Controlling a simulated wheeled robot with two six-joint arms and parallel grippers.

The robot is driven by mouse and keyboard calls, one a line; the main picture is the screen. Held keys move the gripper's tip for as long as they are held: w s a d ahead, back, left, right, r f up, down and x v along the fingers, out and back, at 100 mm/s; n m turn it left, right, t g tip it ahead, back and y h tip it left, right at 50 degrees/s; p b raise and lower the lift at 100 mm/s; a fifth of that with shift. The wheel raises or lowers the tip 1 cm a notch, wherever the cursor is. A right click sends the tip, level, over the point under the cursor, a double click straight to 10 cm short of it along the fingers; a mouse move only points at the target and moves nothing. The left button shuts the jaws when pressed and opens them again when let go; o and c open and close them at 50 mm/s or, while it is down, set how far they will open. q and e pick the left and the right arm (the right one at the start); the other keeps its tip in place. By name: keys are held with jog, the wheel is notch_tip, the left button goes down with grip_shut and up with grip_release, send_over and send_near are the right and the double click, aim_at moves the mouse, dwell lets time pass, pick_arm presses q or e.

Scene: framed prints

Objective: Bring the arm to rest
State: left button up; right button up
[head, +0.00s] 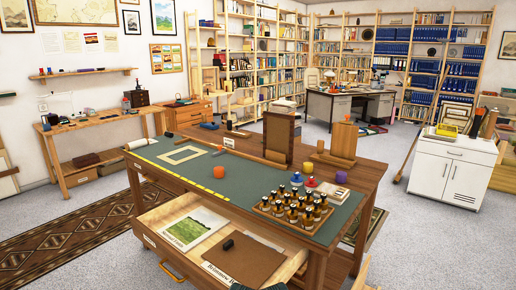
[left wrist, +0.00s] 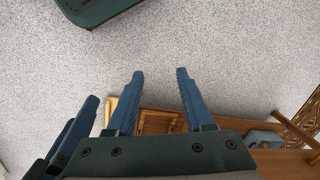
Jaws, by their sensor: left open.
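My left gripper (left wrist: 160,75) shows in the left wrist view, its two blue fingers apart and nothing between them. Bare speckled floor (left wrist: 230,50) lies beyond its tips. Wooden furniture (left wrist: 155,122) shows behind and below the fingers. Neither gripper can be made out in the head view; only a small dark shape, perhaps part of my arm, shows at its bottom edge. Another blue finger-like part (left wrist: 75,130) stands left of the gripper; I cannot tell what it belongs to.
A workbench with a green mat (head: 232,172) fills the middle of the head view, bearing a rack of small bottles (head: 292,208) and an upright wooden frame (head: 279,135). Its front drawer (head: 160,250) is open, with prints inside. A white cabinet (head: 447,170) stands right. Carpet is clear between.

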notch_tip(320, 180, up, 17)
jog(key=p, duration=1.6)
jog(key=shift+f, duration=0.1)
